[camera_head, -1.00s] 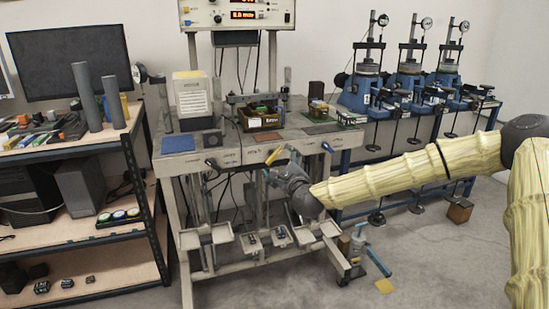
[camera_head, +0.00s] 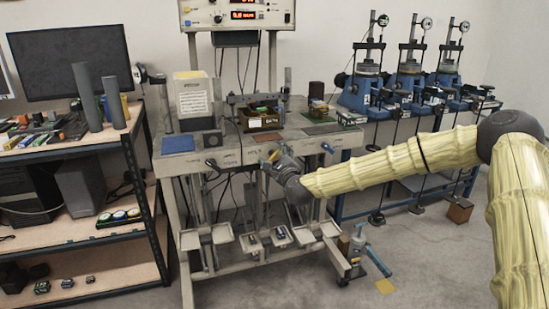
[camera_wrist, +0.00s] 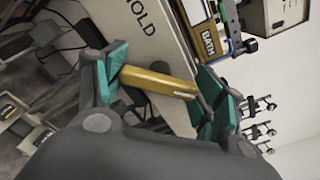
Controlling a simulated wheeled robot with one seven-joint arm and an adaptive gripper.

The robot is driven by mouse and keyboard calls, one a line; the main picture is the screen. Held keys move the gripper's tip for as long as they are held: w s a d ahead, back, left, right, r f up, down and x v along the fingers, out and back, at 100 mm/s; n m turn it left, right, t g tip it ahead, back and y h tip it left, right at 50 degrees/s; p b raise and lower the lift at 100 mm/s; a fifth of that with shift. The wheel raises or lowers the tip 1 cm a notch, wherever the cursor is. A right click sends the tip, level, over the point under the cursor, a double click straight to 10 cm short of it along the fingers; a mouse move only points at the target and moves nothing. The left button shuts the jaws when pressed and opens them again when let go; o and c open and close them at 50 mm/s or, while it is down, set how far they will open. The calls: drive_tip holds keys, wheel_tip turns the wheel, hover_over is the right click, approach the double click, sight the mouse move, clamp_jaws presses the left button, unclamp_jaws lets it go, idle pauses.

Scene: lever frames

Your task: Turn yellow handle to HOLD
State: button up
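The yellow handle (camera_wrist: 160,80) is a flat bar on the front of the grey bench. In the wrist view it lies slantwise across the gap between my teal finger pads, its left end close to the left pad. I cannot tell whether it touches a pad. My gripper (camera_wrist: 163,90) is open, with its fingers spread on either side of the handle. In the head view my gripper (camera_head: 275,163) is at the bench's front edge and mostly covers the handle (camera_head: 273,155). The HOLD label (camera_wrist: 135,17) is on the panel above the handle in the wrist view.
A blue handle (camera_head: 327,147) is to the right on the same bench front (camera_head: 235,157), and a dark one (camera_head: 211,163) to the left. Small trays (camera_head: 282,236) are below.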

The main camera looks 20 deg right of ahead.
drive_tip(key=shift+c, duration=0.9)
drive_tip(key=n, duration=0.8)
drive_tip(key=shift+n, duration=0.3)
drive_tip(key=n, duration=0.5)
drive_tip(key=shift+f+n+p, duration=0.2)
drive_tip(key=shift+n+p, duration=0.1)
drive_tip(key=shift+n, duration=1.9)
drive_tip(key=o, duration=1)
